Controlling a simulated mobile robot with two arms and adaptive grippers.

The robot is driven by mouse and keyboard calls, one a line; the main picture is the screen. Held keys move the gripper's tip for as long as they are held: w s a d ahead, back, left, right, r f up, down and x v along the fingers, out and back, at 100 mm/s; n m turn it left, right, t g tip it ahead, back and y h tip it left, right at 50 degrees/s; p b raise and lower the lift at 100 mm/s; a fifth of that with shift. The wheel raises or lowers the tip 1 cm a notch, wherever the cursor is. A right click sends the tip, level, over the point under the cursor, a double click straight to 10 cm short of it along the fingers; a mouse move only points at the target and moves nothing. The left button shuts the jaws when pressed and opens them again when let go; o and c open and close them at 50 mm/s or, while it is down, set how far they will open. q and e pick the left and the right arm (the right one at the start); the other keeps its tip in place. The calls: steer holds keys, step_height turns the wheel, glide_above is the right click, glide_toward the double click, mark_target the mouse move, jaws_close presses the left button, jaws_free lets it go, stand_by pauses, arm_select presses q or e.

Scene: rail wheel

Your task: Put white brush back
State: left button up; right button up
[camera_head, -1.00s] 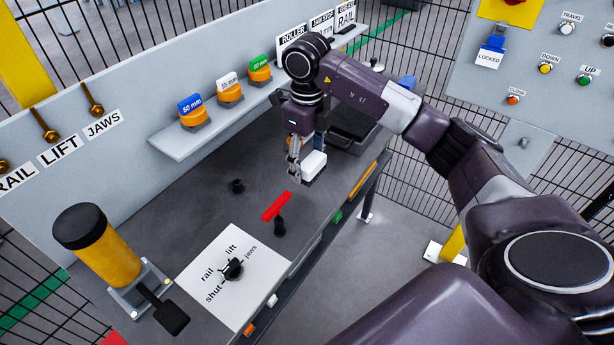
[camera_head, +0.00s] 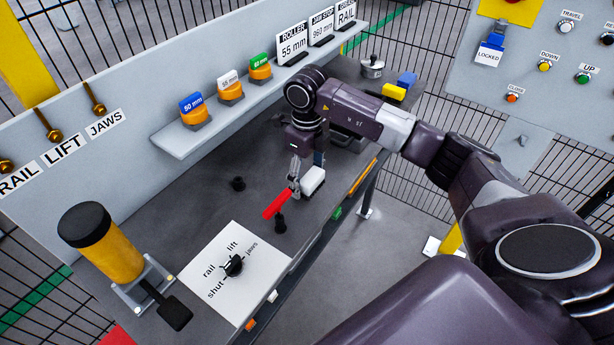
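The white brush (camera_head: 313,181) shows as a white block at the fingertips of my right gripper (camera_head: 303,174), low over the front part of the grey workbench. The gripper points down and appears shut on the brush; the arm partly hides the grip. I cannot tell whether the brush touches the bench top. A red bar (camera_head: 275,205) lies on the bench just left of the gripper, its right end close to the left finger. My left gripper is not in view.
A white selector plate (camera_head: 219,295) and a yellow cylinder (camera_head: 112,254) are at the front left. A shelf (camera_head: 168,141) holds orange rollers behind. A yellow block (camera_head: 394,91) sits at the back right.

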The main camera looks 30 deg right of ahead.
mark_target(307, 174)
steer(key=shift+o, duration=0.9)
steer(key=shift+r, duration=0.1)
steer(key=shift+r, duration=0.5)
step_height(307, 174, up, 10)
steer(key=b, duration=0.2)
steer(key=shift+f+b, duration=0.1)
steer(key=shift+b, duration=0.3)
steer(key=shift+r, duration=0.7)
